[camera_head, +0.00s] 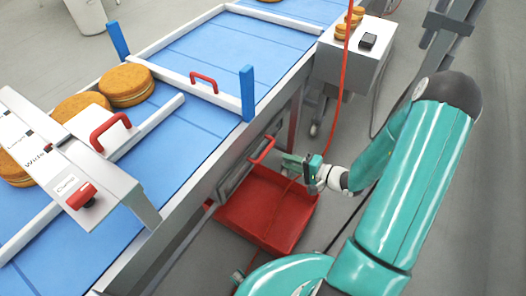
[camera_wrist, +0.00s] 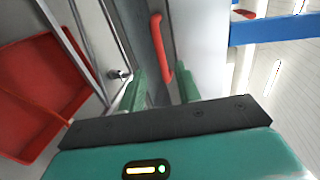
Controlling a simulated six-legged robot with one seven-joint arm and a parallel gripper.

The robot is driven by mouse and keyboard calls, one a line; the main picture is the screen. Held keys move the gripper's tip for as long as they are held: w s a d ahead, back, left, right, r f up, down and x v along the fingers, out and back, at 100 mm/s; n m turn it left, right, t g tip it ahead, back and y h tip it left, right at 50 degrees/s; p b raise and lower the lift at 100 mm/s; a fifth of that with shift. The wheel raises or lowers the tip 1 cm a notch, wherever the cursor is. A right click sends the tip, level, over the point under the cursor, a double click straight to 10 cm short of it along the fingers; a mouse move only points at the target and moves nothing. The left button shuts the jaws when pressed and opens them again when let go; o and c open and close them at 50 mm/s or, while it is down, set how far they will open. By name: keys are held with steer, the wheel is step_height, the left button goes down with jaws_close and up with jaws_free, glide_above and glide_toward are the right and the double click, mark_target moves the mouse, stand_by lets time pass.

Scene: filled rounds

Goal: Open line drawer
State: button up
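The line drawer's grey front (camera_head: 236,175) is in the side of the blue conveyor line, below the belt. It carries a red bar handle (camera_head: 263,149). Whether the drawer is fully shut is hard to tell in the head view. My gripper (camera_head: 290,163) is beside the line, just right of the handle. In the wrist view, the red handle (camera_wrist: 157,40) runs down to the gap between the two green fingers of my gripper (camera_wrist: 162,90). The fingers are apart, with gaps visible beside the handle's lower end. Contact cannot be told.
A red bin (camera_head: 255,215) stands low under the drawer. A grey box on a stand (camera_head: 345,60) with a red cable is behind my arm.

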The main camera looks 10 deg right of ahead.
mark_target(264, 152)
steer(key=x, duration=1.1)
jaws_close()
